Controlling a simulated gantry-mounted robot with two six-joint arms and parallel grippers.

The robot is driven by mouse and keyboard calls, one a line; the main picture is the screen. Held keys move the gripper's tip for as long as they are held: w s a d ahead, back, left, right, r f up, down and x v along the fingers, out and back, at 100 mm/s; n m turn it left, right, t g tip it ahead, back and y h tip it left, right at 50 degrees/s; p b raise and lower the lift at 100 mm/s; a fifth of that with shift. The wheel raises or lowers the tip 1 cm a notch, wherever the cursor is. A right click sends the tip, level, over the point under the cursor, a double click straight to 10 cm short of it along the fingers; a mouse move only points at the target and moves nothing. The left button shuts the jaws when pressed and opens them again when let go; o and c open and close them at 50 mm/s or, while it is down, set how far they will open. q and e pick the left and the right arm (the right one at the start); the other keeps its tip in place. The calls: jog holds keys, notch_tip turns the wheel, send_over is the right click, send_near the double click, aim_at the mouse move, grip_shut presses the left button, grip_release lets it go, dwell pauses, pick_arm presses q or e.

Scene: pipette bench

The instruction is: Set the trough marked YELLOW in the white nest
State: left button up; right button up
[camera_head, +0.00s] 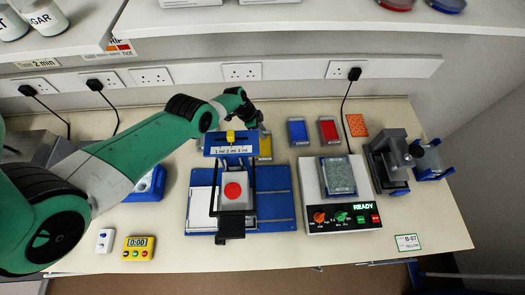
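A yellow trough (265,148) is at the back of the bench, just right of the blue press-like frame. It is partly hidden by my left gripper and that frame. My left gripper (257,126) is at the trough's back edge, pointing down. Its fingertips are small and dark, so I cannot tell whether they hold the trough. A pale, white-edged plate (201,207) lies on the left of the blue deck (277,205); I cannot tell whether it is the white nest. My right gripper is not clearly visible.
A blue trough (298,131) and a red trough (328,130) stand right of the yellow one. The blue frame (230,145) rises over a red-dotted white block (234,192). A READY device (344,219) and grey fixtures (388,158) stand right. A yellow timer (138,248) sits front left.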

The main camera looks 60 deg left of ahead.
pick_arm(q)
jog(key=shift+r, duration=0.1)
grip_shut()
dwell(1.3)
